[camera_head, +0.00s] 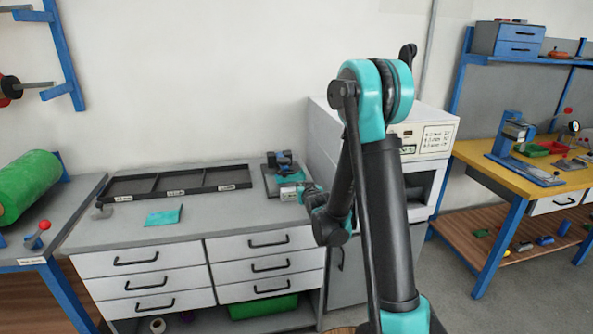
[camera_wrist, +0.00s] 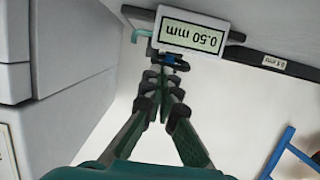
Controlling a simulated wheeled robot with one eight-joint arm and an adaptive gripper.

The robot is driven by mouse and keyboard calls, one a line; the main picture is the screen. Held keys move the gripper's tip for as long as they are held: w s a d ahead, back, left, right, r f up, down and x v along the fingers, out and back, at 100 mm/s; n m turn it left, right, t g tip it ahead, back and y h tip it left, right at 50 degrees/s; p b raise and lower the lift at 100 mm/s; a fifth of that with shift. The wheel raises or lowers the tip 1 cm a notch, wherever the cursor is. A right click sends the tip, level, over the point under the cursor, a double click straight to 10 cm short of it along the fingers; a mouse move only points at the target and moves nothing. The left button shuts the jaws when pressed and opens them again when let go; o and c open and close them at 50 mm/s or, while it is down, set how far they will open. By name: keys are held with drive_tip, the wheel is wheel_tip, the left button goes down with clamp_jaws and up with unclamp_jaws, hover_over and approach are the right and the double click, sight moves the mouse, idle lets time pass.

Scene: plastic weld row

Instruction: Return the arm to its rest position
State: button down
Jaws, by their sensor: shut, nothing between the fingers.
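My arm rises in front of the head camera and bends down to the left. My gripper (camera_wrist: 164,72) shows in the wrist view with its fingers together and nothing between them. In the head view its end (camera_head: 312,193) is small and partly hidden by my arm, near the right end of the grey bench. A thickness gauge with a "0.50 mm" display (camera_wrist: 191,32) is just beyond the fingertips in the wrist view. Contact between them cannot be told.
The grey drawer bench (camera_head: 215,217) carries a black divided tray (camera_head: 178,184) and a teal sheet piece (camera_head: 163,216). A white cabinet machine (camera_head: 328,135) stands close behind my arm. A yellow-topped bench (camera_head: 470,155) is at right, a green roll (camera_head: 28,184) at left.

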drive_tip(key=s+d, duration=0.1)
drive_tip(key=s+d+g, duration=0.1)
drive_tip(key=s+d, duration=0.1)
drive_tip(key=s+d+g+h, duration=0.1)
drive_tip(key=s, duration=0.1)
drive_tip(key=shift+d+r+m, duration=0.2)
drive_tip(key=shift+r+m, duration=0.05)
drive_tip(key=shift+m, duration=0.05)
drive_tip(key=s+d+f+g, duration=0.2)
drive_tip(key=s+d, duration=0.1)
drive_tip(key=s, duration=0.8)
drive_tip(key=s+d+f+m+g+h, duration=0.1)
drive_tip(key=s+d+f+g, duration=0.1)
drive_tip(key=s, duration=0.9)
drive_tip(key=s+d+f+g, duration=0.2)
drive_tip(key=s+d+g, duration=0.2)
drive_tip(key=s, duration=0.7)
drive_tip(key=shift+d+m+h, duration=0.3)
drive_tip(key=shift+d+h, duration=0.1)
drive_tip(key=shift+d, duration=0.15)
drive_tip(key=shift+w, duration=0.1)
